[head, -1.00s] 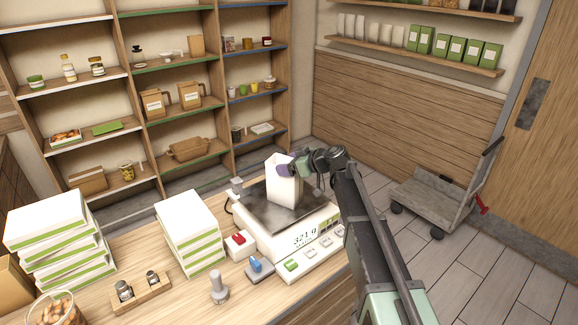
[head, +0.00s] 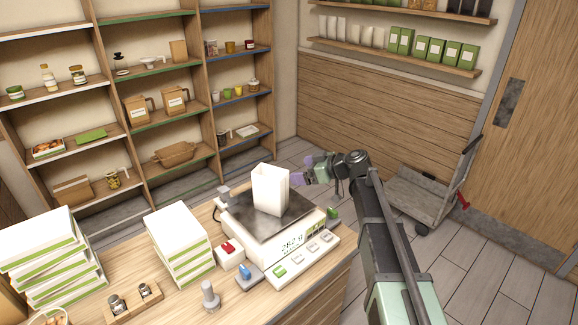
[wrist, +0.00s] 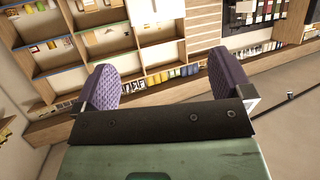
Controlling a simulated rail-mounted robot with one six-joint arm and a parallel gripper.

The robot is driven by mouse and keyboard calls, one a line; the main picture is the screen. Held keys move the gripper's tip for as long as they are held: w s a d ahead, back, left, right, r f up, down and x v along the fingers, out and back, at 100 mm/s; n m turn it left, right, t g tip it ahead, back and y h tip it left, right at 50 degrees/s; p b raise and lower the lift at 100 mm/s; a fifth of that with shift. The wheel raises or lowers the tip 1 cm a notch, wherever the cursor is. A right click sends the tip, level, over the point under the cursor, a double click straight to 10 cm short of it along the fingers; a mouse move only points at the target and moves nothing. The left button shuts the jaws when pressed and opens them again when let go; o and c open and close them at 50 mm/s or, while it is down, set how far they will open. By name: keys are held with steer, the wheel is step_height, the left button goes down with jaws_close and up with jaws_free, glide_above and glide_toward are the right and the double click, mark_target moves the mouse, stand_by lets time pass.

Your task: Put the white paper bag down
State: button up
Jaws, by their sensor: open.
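The white paper bag (head: 270,190) stands upright on the dark plate of the weighing scale (head: 318,228) in the head view. My gripper (head: 301,176), with purple finger pads, is just right of the bag, and a narrow gap seems to separate them. In the wrist view my gripper (wrist: 164,72) has its two fingers wide apart with nothing held between them. The bag's inside is not visible.
Stacks of white and green boxes (head: 180,242) stand left of the scale on the wooden counter (head: 180,300). A red-button box (head: 230,254), a blue-topped item and a grey stamp (head: 210,296) are close to the scale. A trolley (head: 425,195) stands on the floor at right.

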steer(key=s+d+f+m+g+h, duration=0.2)
steer(key=s+d+f+m+h, duration=0.1)
steer(key=s, duration=0.7)
steer(key=s+d+f+m+g+h, duration=0.2)
steer(key=s+d+f+m+h, duration=0.2)
steer(key=s, duration=0.6)
steer(key=s+d+f+m+g+h, duration=0.2)
steer(key=s+d+m+h, duration=0.3)
steer(key=s, duration=0.5)
steer(key=shift+d+f+m, duration=0.3)
steer(key=shift+f+m, duration=0.1)
steer(key=shift+f, duration=0.3)
step_height(320, 180, down, 14)
steer(key=b, duration=1.3)
steer(key=shift+r+b, duration=0.2)
steer(key=shift+b, duration=0.15)
steer(key=shift+w, duration=0.15)
